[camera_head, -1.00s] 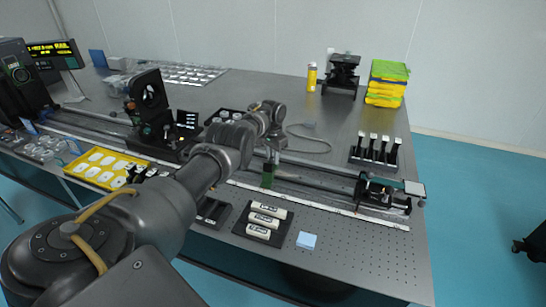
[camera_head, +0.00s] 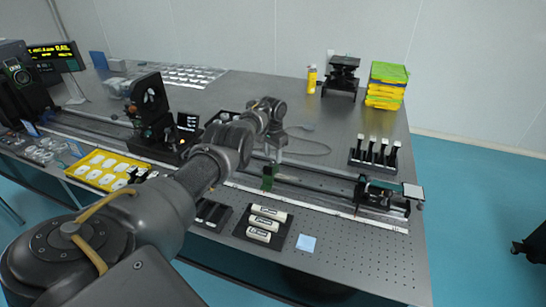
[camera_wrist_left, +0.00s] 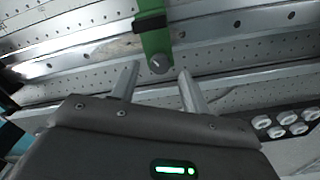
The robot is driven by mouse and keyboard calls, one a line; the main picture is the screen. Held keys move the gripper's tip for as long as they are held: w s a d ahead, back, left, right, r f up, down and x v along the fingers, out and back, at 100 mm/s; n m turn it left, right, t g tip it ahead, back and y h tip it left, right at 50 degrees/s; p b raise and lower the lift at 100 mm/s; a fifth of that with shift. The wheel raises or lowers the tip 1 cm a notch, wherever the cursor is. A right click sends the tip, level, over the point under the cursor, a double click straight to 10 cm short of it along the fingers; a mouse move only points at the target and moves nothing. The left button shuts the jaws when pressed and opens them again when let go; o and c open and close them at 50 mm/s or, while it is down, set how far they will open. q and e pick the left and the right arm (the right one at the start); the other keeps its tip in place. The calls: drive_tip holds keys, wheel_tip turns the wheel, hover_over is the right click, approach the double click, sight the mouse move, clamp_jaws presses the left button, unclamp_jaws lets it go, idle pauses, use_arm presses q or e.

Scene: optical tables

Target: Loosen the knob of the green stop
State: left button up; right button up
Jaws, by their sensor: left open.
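The green stop (camera_head: 268,177) stands on the long rail in the middle of the table. In the left wrist view the green stop (camera_wrist_left: 154,36) comes down from the top edge, with a round grey knob (camera_wrist_left: 159,64) at its lower end. My left gripper (camera_head: 277,153) is just above and behind the stop in the head view. In the left wrist view my left gripper (camera_wrist_left: 158,70) is open, one finger on each side below the knob, with visible gaps and nothing held. The knob is too small to make out in the head view. My right gripper is not in view.
The rail (camera_head: 316,187) runs across the table, with a carriage (camera_head: 383,194) at its right end. A black tray with white cylinders (camera_head: 264,224) and a light blue pad (camera_head: 306,243) lie in front. A black mount (camera_head: 150,100) stands left. The right front tabletop (camera_head: 370,258) is bare.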

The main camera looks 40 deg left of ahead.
sight(273, 161)
use_arm(q)
wheel_tip(273, 161, up, 8)
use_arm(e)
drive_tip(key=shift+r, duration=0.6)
